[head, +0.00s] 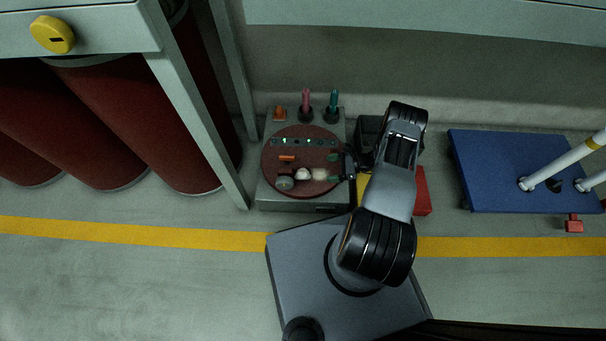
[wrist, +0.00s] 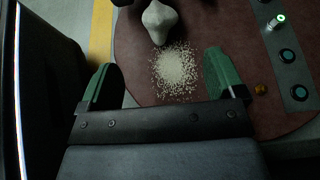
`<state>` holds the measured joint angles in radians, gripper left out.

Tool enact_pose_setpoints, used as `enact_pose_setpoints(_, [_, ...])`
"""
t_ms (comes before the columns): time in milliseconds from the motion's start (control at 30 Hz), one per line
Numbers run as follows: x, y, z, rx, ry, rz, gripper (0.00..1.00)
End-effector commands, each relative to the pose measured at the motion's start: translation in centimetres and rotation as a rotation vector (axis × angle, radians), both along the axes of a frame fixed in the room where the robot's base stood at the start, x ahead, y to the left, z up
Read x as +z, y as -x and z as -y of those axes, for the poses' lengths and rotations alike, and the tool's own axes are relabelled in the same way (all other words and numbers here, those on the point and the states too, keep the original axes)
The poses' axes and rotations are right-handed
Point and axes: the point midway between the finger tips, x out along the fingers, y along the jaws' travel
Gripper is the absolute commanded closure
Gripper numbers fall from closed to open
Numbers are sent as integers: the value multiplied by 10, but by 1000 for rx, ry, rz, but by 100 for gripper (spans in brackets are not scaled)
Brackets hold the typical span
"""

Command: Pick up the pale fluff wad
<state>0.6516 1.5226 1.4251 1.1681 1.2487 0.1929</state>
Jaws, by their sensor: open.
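The pale fluff wad (wrist: 176,70) looks like a loose, speckled cream patch on the dark red round top (wrist: 140,88). In the wrist view it lies between the green fingertips of my gripper (wrist: 164,68), which are apart, with a gap on both sides. In the head view the wad (head: 319,174) is near the front right of the disc (head: 275,160), just left of my gripper (head: 334,168). I cannot tell the exact height of the fingertips over the disc.
A smooth pale lump (wrist: 160,20) sits just beyond the wad. A grey round piece (head: 285,184) and an orange piece (head: 287,158) are also on the disc. Pink (head: 305,100) and teal (head: 333,101) upright items stand behind. A red block (head: 422,190) is right of my arm.

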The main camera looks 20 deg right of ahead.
Motion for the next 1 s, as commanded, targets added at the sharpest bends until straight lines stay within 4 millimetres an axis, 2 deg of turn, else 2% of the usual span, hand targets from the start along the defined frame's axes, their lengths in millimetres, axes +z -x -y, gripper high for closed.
enact_pose_setpoints(100, [-11,-6,-21,5,-2,-1,11])
enact_pose_setpoints(300, [-22,-14,-47,4,0,-1,11])
enact_pose_setpoints(567, [-27,-18,-59,3,0,0,11])
enact_pose_setpoints(800, [-44,-27,-86,5,0,-1,11])
enact_pose_setpoints(1000, [-48,-32,-100,3,2,-1,11])
